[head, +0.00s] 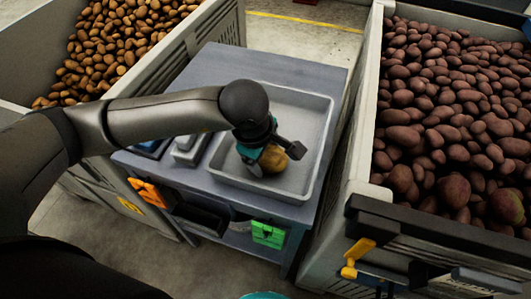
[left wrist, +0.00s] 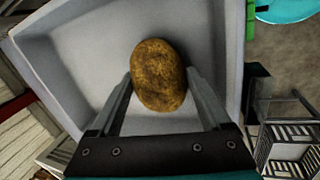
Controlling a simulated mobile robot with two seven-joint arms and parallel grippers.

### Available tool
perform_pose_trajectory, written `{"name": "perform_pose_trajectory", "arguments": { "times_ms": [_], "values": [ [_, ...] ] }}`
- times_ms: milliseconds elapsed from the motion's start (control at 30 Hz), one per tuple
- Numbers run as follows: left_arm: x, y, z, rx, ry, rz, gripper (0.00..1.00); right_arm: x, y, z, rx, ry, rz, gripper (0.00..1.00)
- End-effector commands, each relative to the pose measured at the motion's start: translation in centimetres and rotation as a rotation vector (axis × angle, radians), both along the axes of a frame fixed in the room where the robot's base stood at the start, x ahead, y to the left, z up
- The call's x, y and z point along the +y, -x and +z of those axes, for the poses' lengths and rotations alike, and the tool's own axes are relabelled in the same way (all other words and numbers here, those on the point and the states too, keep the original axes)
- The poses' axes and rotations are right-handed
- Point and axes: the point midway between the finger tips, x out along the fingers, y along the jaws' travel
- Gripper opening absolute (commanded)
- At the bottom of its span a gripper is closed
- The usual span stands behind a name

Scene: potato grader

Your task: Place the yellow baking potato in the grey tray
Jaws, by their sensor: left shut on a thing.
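The yellow baking potato (head: 272,158) is brownish yellow and oval. My left gripper (head: 268,155) is shut on it, over the inside of the grey tray (head: 318,125). In the left wrist view the potato (left wrist: 159,76) sits between the two fingers of my left gripper (left wrist: 160,85), with the pale tray (left wrist: 85,60) behind it. I cannot tell whether the potato touches the tray floor. The tray lies on a blue-grey table and holds nothing else that I can see. My right gripper is not in view.
The blue-grey table (head: 290,68) stands between a crate of light brown potatoes (head: 215,45) at the left and a crate of dark red potatoes (head: 378,60) at the right. Small grey boxes (head: 190,150) sit left of the tray. Orange (head: 147,192) and green (head: 268,234) items are at the table's front.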

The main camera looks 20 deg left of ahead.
Motion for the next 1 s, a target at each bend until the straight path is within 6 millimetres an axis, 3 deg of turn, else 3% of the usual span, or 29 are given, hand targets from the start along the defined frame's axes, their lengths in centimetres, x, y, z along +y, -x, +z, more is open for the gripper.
{"name": "perform_pose_trajectory", "arguments": {
  "times_ms": [200, 567, 1000],
  "values": [
    [0.0, 0.0, 0.0, 0.000, 0.000, 0.000, 1.00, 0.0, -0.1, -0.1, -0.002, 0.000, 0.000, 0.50],
    [0.0, 0.0, 0.6, -0.001, 0.000, 0.000, 1.00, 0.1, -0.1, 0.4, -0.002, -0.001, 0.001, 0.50],
    [0.5, 2.6, 9.3, -0.005, 0.002, -0.001, 1.00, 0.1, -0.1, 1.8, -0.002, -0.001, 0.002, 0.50]
  ]
}}
